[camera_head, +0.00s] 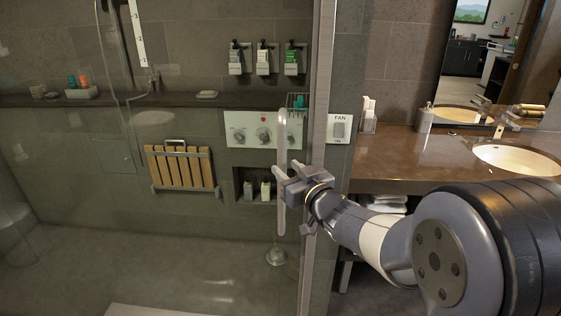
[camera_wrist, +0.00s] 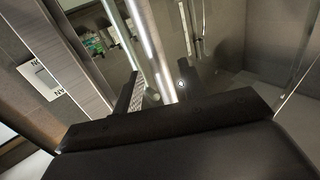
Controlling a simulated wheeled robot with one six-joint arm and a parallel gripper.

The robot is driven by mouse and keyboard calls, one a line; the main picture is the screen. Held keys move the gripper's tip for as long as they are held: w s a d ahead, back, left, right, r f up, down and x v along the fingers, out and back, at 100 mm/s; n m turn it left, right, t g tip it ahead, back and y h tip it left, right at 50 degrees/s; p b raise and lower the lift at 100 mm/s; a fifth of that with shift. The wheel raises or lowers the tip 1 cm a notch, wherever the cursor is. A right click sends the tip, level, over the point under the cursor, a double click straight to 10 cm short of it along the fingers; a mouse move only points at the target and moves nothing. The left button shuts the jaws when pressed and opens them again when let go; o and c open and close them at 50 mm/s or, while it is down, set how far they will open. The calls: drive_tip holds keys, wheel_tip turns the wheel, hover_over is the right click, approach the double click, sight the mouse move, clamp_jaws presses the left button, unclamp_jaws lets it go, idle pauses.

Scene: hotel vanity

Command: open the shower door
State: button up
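The shower door is a clear glass panel at the left and centre of the head view, with a metal upright (camera_head: 319,90) along its right side. Its handle (camera_head: 281,128) is a pale vertical bar near that side. My gripper (camera_head: 279,182) is at the handle's middle height, reaching in from the right. In the wrist view the bright handle bar (camera_wrist: 148,45) runs down between my two fingers (camera_wrist: 156,85). The fingers stand apart with gaps beside the bar, so my gripper looks open around it. Contact with the bar cannot be told.
A brown vanity counter (camera_head: 405,160) with a sink (camera_head: 515,158) and mirror stands at the right, near my arm. Behind the glass are a wooden folding seat (camera_head: 180,170), a control panel (camera_head: 262,130), a shelf and dispensers. The shower floor looks mostly clear.

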sight(284, 165)
drive_tip(key=shift+p+x, duration=0.3)
drive_tip(key=shift+x, duration=1.7)
drive_tip(key=shift+d, duration=0.1)
clamp_jaws()
